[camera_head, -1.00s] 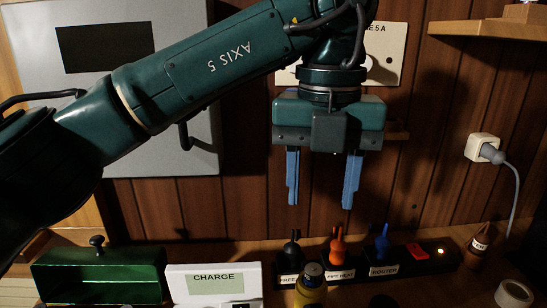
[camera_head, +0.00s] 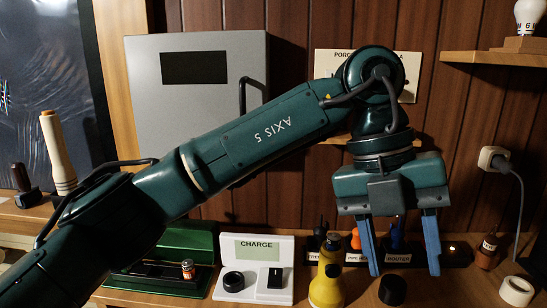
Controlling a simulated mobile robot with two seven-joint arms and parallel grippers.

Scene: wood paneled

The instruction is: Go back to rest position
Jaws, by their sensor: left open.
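My left gripper (camera_head: 405,270) is open, with its two blue fingers pointing down and nothing visible between them. It hangs in front of the row of labelled tool slots, to the right of a yellow flashlight-like object (camera_head: 326,285). My dark green left arm, marked "AXIS 5", comes in from the lower left and crosses the middle of the view. It hides part of the grey wall cabinet and part of the green box. My right gripper is not in view.
A green box (camera_head: 192,239) holds a small battery-like cylinder (camera_head: 187,268). A white CHARGE station (camera_head: 228,252) stands beside it. A black round cap (camera_head: 392,290) and a white tape roll (camera_head: 516,291) lie at the front right. A grey cabinet (camera_head: 190,110) hangs behind.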

